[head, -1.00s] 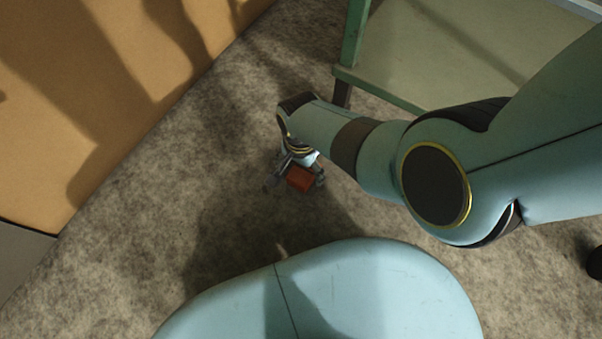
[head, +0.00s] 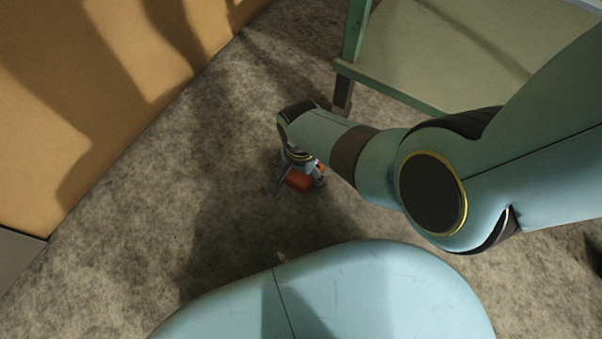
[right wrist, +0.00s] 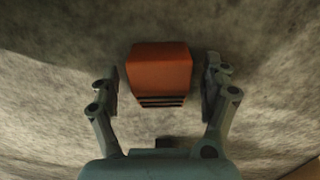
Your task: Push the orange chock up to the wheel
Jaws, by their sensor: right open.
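The orange chock (head: 298,181) lies on the grey floor below my right gripper in the head view, partly covered by it. In the right wrist view the chock (right wrist: 161,72) sits between the two fingers, with dark stripes on its near edge. My right gripper (right wrist: 162,85) is open, with a finger on each side of the chock and a gap showing on both sides. In the head view the right gripper (head: 299,185) points down at the chock. No wheel shows in either view. My left gripper is not in view.
A green-framed cart or table (head: 400,93) with a pale surface stands at the upper right, one leg near my right wrist. A tan panel or surface (head: 80,90) fills the upper left. The speckled floor (head: 150,210) between is clear.

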